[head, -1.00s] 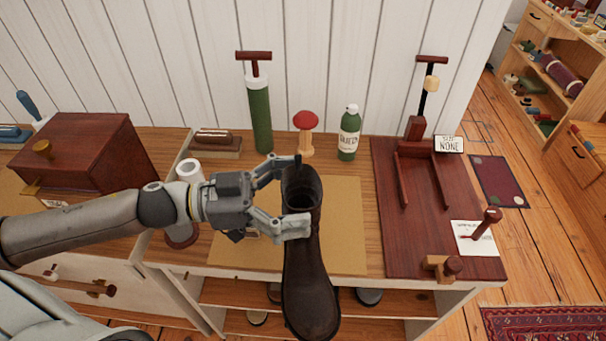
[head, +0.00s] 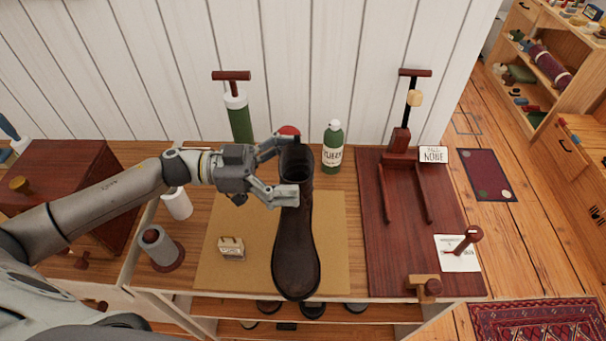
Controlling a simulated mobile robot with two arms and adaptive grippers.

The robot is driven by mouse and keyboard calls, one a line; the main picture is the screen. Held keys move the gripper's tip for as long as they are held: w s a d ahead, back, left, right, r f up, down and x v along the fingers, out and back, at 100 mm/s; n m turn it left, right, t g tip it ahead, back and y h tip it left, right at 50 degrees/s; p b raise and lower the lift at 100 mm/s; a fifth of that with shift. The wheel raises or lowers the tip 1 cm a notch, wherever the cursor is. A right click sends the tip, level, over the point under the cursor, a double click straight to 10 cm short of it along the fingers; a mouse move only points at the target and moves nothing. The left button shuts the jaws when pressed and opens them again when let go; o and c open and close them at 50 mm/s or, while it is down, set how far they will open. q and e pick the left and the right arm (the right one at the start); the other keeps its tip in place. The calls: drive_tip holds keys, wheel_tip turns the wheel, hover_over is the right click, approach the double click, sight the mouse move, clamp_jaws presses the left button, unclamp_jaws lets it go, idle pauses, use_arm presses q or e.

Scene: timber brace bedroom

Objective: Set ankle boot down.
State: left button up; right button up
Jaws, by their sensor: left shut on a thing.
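The dark brown ankle boot (head: 297,245) is upright, its shaft opening up and its toe toward me. My left gripper (head: 283,170) is shut on the boot's shaft near the top, from the left. The boot is over the tan mat (head: 334,258) on the bench, with its toe reaching the mat's front edge. I cannot tell whether the sole touches the mat. My right gripper is not in view.
A small tan block (head: 231,248) sits on the mat's left. A grey cylinder (head: 160,248) and a white cup (head: 177,204) stand left. A green bottle (head: 332,148) and a green pump (head: 238,118) stand behind. A dark red board (head: 405,250) with a wooden frame lies right.

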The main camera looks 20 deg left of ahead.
use_arm(q)
drive_tip(key=w+f, duration=0.6)
drive_tip(key=shift+w, duration=0.15)
drive_tip(key=shift+w+f+p, duration=0.1)
drive_tip(key=shift+f+p, duration=0.35)
drive_tip(key=shift+f, duration=1.3)
drive_tip(key=o, duration=1.7)
drive_tip(key=b, duration=0.2)
approach(304, 177)
wheel_tip(304, 177, down, 3)
drive_tip(key=w+d, duration=0.2)
drive_tip(key=w, duration=0.1)
drive_tip(key=shift+a+r, duration=0.15)
drive_tip(key=shift+r, duration=0.1)
